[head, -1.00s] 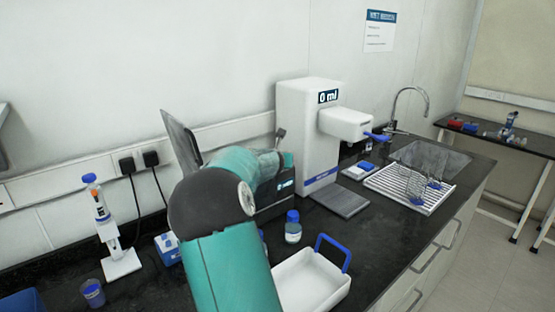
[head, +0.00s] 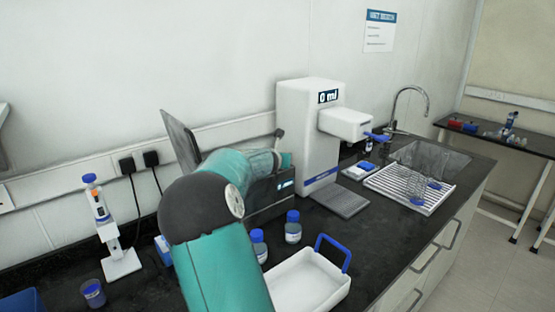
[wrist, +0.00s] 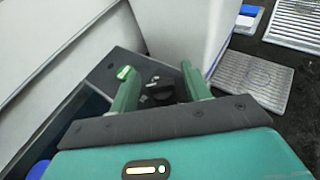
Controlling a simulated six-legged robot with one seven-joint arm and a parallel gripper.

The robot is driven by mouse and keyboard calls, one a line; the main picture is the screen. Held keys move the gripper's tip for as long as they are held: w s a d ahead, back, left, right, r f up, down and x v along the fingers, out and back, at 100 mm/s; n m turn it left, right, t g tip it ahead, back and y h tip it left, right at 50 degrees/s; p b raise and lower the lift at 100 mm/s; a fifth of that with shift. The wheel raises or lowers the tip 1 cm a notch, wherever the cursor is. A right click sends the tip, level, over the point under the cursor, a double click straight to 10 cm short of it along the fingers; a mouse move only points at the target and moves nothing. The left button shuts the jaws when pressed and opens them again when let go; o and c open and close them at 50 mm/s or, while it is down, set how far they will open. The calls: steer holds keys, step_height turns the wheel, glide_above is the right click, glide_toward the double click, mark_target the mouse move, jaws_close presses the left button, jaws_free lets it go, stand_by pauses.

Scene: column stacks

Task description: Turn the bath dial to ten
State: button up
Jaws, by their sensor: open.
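The bath (head: 270,197) is a dark box with its grey lid (head: 180,140) raised, against the back wall behind my arm. A small lit display shows on its front, too small to read. In the wrist view, the dial (wrist: 160,92) is a black knob on the bath's dark top (wrist: 105,72), with small white marks beside it that I cannot read. My gripper (wrist: 157,72) is open, its two green fingers on either side of the dial. I cannot tell whether they touch it. In the head view my arm hides the dial and most of the gripper.
A white dispenser (head: 310,130) reading 0 ml stands close right of the bath, its grey plate (head: 342,201) in front. Two blue-capped bottles (head: 293,228) and a white tray with a blue handle (head: 305,290) stand in front. A drying rack (head: 385,184) lies farther right.

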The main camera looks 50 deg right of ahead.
steer(key=shift+a+r, duration=0.1)
steer(key=shift+a, duration=0.05)
steer(key=v, duration=1.3)
steer(key=shift+s+a+r, duration=0.15)
steer(key=shift+s, duration=0.05)
stand_by(0.5)
